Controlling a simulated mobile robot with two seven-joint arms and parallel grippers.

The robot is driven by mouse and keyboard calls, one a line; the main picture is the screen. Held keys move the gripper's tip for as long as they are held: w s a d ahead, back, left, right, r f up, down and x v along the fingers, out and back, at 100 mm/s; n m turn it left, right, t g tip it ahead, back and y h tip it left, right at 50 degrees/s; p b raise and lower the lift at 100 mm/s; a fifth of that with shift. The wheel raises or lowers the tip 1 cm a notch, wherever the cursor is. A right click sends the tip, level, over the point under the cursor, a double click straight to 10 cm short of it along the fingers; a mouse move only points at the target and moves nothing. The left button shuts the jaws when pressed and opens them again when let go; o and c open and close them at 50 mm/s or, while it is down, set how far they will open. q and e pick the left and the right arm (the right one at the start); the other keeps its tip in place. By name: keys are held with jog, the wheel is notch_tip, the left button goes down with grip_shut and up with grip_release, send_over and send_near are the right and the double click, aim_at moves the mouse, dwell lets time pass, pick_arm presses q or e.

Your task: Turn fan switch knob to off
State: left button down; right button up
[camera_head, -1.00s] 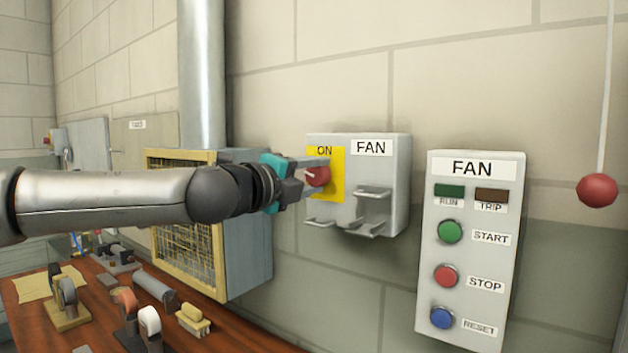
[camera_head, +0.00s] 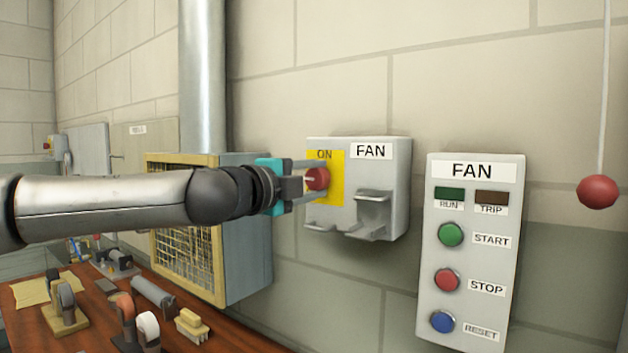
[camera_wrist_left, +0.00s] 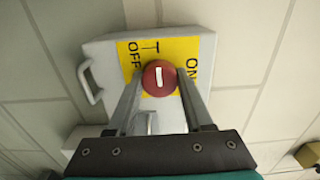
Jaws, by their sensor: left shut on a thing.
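The fan switch is a grey box (camera_head: 391,192) on the wall with a "FAN" label, a yellow plate (camera_head: 337,175) and a red round knob (camera_head: 317,179). "ON" shows on the plate in the head view. My left gripper (camera_head: 313,181) is shut on the knob, one finger above and one below it. In the left wrist view the knob (camera_wrist_left: 159,80) sits between the two fingers. Its white mark stands nearly upright there, between "OFF" at left and "ON" at right, below a partly visible "T". My right gripper is not in view.
A grey fan panel (camera_head: 470,254) with coloured buttons hangs to the right. A red ball (camera_head: 597,191) hangs on a cord at far right. A yellow-framed mesh box (camera_head: 245,230) is behind my left arm. A wooden bench (camera_head: 240,337) with several tools stands lower left.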

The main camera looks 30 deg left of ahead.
pick_arm(q)
jog(key=shift+c, duration=1.5)
grip_release()
